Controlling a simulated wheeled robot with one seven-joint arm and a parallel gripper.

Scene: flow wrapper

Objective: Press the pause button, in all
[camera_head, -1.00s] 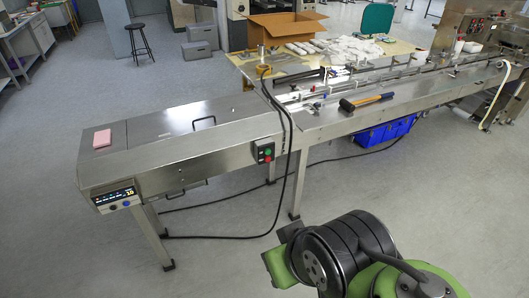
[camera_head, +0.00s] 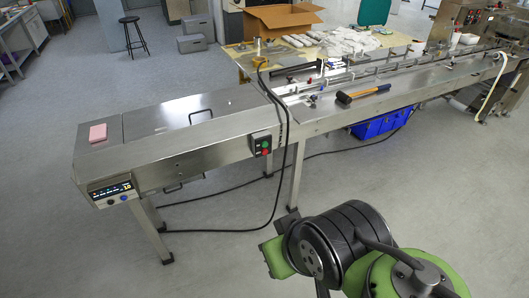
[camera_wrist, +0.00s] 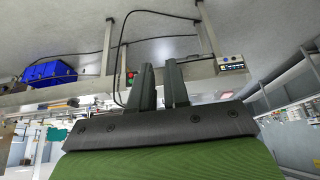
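A small dark control box (camera_head: 261,143) with a green button above a red one is on the front side of the steel machine. It also shows upside down in the wrist view (camera_wrist: 131,78), beside my fingers. A display panel (camera_head: 110,192) with lit indicators and two round knobs or buttons below is on the machine's near left end; the wrist view shows it at right (camera_wrist: 231,63). I cannot read which control is pause. My gripper (camera_wrist: 162,72) is empty, its two fingers apart with a narrow gap. It touches nothing visible; the head view does not show the fingers.
The long steel machine (camera_head: 165,143) runs from the left to the back right. A pink block (camera_head: 98,133) and a hammer (camera_head: 362,94) lie on it. A black cable (camera_head: 230,230) loops down to the floor. A blue crate (camera_head: 380,125) stands beneath.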

